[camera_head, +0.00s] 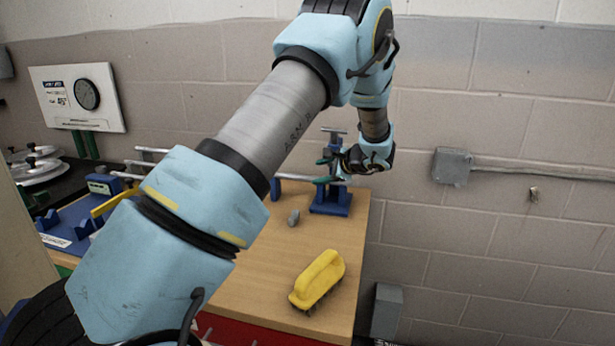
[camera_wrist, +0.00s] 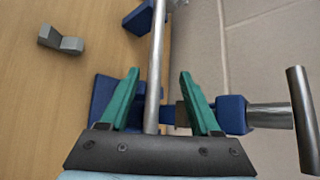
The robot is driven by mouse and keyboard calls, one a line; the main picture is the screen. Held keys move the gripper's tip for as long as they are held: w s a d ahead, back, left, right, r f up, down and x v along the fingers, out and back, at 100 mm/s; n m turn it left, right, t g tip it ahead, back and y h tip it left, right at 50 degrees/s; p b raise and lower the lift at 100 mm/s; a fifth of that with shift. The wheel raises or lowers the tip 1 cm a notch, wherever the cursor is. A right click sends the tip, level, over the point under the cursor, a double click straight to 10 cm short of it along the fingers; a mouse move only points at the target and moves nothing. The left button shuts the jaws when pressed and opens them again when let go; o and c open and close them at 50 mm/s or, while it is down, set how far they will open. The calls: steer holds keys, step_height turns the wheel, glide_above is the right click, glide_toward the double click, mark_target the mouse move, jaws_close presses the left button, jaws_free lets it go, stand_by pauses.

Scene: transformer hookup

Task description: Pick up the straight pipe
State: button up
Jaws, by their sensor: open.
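The straight pipe (camera_wrist: 154,75) is a thin grey metal rod. It runs lengthwise between the two green fingers of my gripper (camera_wrist: 159,72) in the wrist view, with a gap on each side. My gripper is open. In the head view my gripper (camera_head: 324,170) is at the pipe (camera_head: 294,177), over the back of the wooden table. The pipe lies along a blue vise (camera_wrist: 103,95) and a second blue support (camera_wrist: 138,18). The pipe's near end is hidden behind my gripper's body.
The vise's metal T-handle (camera_wrist: 302,118) sticks out right of my fingers. A small grey block (camera_head: 293,217) and a yellow-handled brush (camera_head: 318,279) sit on the wooden table (camera_head: 262,268). The brick wall (camera_head: 510,130) stands close behind. A gauge panel (camera_head: 78,97) is at the left.

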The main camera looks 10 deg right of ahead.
mark_target(308, 177)
steer(key=p+x, duration=0.1)
steer(key=x, duration=0.1)
steer(key=p+x, duration=0.2)
steer(key=x, duration=0.1)
steer(key=shift+s+a+f, duration=0.1)
steer(key=shift+s+a, duration=0.15)
steer(key=shift+w+f, duration=0.25)
steer(key=shift+f, duration=0.05)
steer(key=shift+a, duration=0.1)
jaws_close()
